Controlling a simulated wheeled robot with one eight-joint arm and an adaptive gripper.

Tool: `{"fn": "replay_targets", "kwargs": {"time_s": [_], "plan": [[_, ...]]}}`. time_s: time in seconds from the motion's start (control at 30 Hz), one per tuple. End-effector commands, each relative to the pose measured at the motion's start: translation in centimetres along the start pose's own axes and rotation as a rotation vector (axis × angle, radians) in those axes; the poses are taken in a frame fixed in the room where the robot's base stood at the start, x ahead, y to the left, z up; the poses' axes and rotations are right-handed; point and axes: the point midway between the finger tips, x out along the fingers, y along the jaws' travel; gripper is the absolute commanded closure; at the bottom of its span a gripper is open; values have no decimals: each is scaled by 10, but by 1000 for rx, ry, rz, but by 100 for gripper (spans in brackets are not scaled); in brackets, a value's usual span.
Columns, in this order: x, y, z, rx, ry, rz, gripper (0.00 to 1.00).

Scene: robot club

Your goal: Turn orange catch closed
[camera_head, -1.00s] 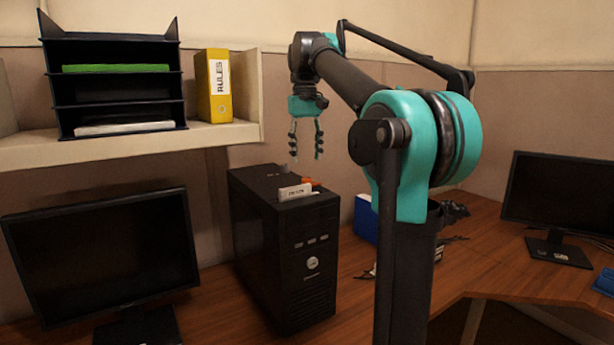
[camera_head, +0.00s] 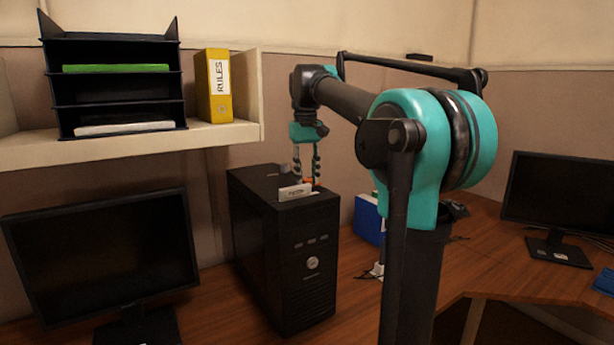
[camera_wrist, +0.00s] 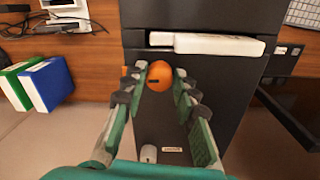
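The orange catch (camera_wrist: 160,77) is a round orange knob with a dark slot, on top of the black computer tower (camera_head: 270,250). In the wrist view it sits between the fingertips of my gripper (camera_wrist: 161,72), one finger on each side. The fingers look spread and I cannot tell whether they touch it. In the head view my gripper (camera_head: 306,177) points down at the tower's top, and only a bit of orange shows by the fingertips.
A white labelled block (camera_head: 294,192) stands up from the tower's top, close to the catch; it also shows in the wrist view (camera_wrist: 205,43). Monitors stand left (camera_head: 100,255) and right (camera_head: 560,205). A shelf (camera_head: 200,140) overhangs at left.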

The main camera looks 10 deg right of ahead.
Motion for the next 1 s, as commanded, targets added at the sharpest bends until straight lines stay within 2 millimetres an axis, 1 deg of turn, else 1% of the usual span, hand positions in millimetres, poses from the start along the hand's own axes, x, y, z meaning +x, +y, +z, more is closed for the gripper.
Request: {"fn": "replay_targets", "kwargs": {"time_s": [0.03, 0.1, 0.2, 0.43, 0.57, 0.77, 1.0], "plan": [[0, 0, 0, 0, 0, 0, 81], [0, 0, 0, 0, 0, 0, 90], [0, 0, 0, 0, 0, 0, 100], [0, 0, 0, 16, 0, 0, 100], [0, 0, 0, 57, -2, 0, 100], [0, 0, 0, 183, -5, 0, 100], [0, -1, -1, 402, -11, 0, 100]]}}
